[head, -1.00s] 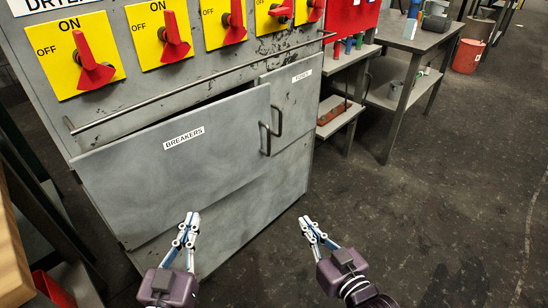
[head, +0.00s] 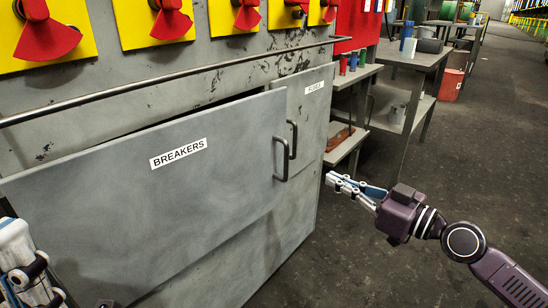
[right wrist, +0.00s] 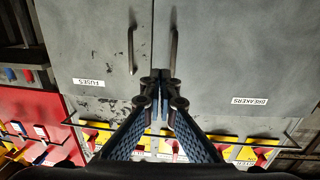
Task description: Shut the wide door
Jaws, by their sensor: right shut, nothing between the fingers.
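The wide grey door labelled BREAKERS (head: 200,205) stands slightly ajar on the cabinet, with a dark gap along its top edge. Its dark handle (head: 281,160) is near its right edge. The door also shows on the right of the upside-down right wrist view (right wrist: 235,60). My right gripper (head: 332,180) is shut and empty, to the right of the handle and apart from it in the head view. It also shows in the right wrist view (right wrist: 163,82). My left gripper (head: 20,265) is partly cut off at the lower left, in front of the door.
The narrow FUSES door (head: 312,115) sits right of the wide door. A long horizontal rail (head: 170,82) runs above both doors, below red switches on yellow plates. A small shelf (head: 345,145) and a workbench (head: 412,58) stand to the right. The floor at right is open.

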